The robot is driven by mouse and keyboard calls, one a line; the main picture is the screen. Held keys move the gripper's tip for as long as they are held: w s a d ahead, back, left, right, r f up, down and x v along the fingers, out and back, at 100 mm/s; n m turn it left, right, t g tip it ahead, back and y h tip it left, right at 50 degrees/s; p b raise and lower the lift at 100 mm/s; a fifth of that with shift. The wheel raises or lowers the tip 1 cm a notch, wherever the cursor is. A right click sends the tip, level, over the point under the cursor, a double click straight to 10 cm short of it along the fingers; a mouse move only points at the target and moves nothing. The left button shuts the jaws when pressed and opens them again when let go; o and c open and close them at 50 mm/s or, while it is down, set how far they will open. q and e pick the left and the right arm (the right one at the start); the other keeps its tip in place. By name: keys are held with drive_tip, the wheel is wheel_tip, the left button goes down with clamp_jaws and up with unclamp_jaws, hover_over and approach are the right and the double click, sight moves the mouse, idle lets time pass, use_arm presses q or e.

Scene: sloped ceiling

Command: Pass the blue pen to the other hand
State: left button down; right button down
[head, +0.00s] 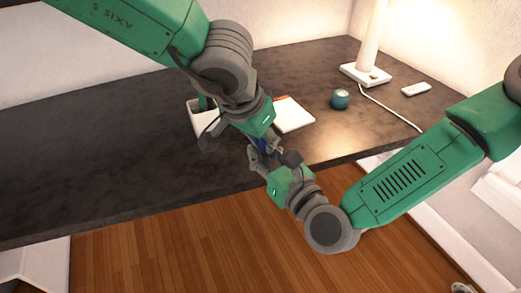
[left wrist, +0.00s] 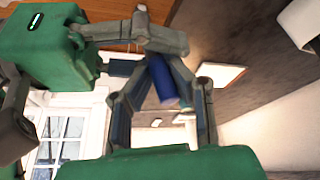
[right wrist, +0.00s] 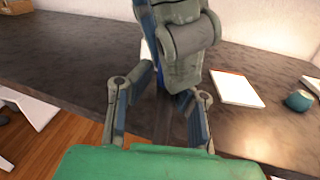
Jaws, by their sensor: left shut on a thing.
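The blue pen (left wrist: 166,80) is held between the fingers of my left gripper (left wrist: 165,100) in the left wrist view. In the head view a small part of the pen (head: 262,146) shows between the two grippers, above the desk's front edge. My left gripper comes down from above and is shut on the pen. My right gripper (right wrist: 163,98) has its fingers spread apart, with a left gripper finger just beyond them in the right wrist view. In the left wrist view, right gripper fingers lie close to the pen; contact cannot be told. Much of the pen is hidden.
The dark desk (head: 100,150) is mostly bare on the left. A white pot (head: 194,114) stands behind my left arm. A notebook (head: 293,115), a teal cup (head: 340,98), a lamp (head: 365,73) with its cord, and a white remote (head: 416,89) are to the right.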

drive_tip(key=c, duration=1.4)
unclamp_jaws()
